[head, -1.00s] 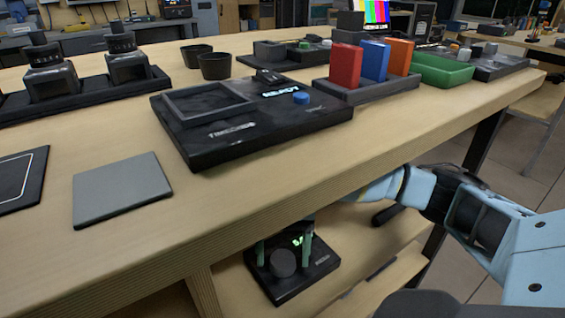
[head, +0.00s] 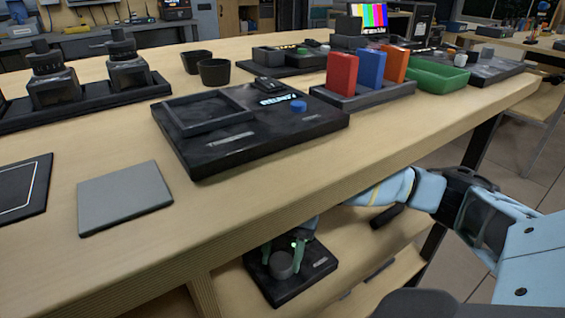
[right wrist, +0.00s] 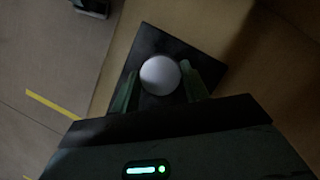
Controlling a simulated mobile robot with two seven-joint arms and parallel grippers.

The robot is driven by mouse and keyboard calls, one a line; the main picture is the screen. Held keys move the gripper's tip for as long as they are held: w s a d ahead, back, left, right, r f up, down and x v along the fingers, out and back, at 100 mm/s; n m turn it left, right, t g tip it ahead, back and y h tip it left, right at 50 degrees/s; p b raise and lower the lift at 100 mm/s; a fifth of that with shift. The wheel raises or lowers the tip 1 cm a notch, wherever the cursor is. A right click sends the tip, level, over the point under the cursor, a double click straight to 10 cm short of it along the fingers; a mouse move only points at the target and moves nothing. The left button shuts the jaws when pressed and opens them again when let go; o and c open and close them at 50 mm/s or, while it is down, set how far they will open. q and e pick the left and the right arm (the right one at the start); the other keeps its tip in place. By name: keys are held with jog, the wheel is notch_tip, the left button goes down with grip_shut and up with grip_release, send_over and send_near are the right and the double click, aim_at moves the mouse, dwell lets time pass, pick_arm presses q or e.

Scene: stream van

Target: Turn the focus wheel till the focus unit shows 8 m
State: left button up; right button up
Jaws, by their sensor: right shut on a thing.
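The focus unit (head: 314,262) is a black box on the lower shelf, under the front edge of the table. Its focus wheel (head: 281,266) is a round grey knob on top, which also shows in the right wrist view (right wrist: 160,75). My right gripper (head: 284,258) reaches down under the table edge and is shut on the wheel, with one green finger on each side. In the right wrist view the fingers (right wrist: 163,90) flank the knob. My left gripper is not in view.
The tabletop overhangs the shelf close above my right arm. On it stand a black console (head: 240,145), a grey pad (head: 124,197) and a rack with red, blue and orange blocks (head: 370,92). A dark bar (head: 386,216) lies on the shelf to the right.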

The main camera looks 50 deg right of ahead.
aim_at(280, 260)
jog(key=shift+s+m+t+p, duration=0.1)
jog(key=shift+m+t+p, duration=0.65)
jog(key=shift+m, duration=1.15)
jog(key=o, duration=1)
jog(key=shift+d+r, duration=0.15)
jog(key=shift+r, duration=0.1)
jog(key=shift+p+v, duration=0.5)
jog(key=shift+v, duration=0.7)
jog(key=d, duration=0.8)
jog(key=w+d, duration=0.1)
jog(key=d, duration=0.3)
